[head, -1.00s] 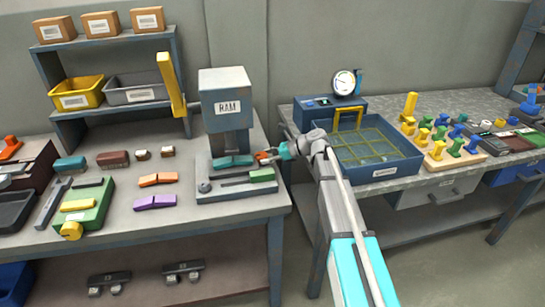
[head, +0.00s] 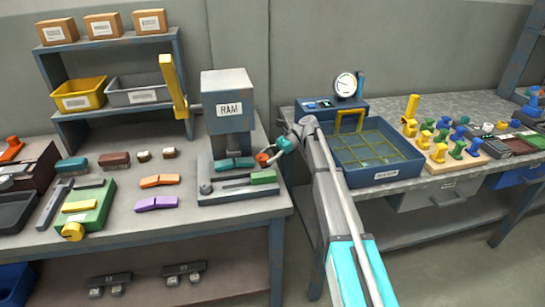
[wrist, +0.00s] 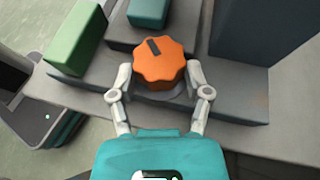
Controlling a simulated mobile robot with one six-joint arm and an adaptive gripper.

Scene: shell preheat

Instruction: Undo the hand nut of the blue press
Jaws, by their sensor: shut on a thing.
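The blue press (head: 226,88) stands on the left bench, with a "RAM" label on its head. Its orange hand nut (head: 262,158) is low on the right side of the press. In the wrist view the hand nut (wrist: 159,64) has a lobed rim and a dark mark on top, pointing up and slightly left. My gripper (wrist: 157,78) has one finger on each side of the nut and is shut on it. In the head view my gripper (head: 270,157) is small and partly hides the nut. The nut's underside and thread are hidden.
A teal block (head: 234,163) lies under the ram, and a green block (head: 263,177) sits at the base's front right. A yellow lever (head: 174,86) rises left of the press. A blue tray (head: 385,175) stands on the right bench.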

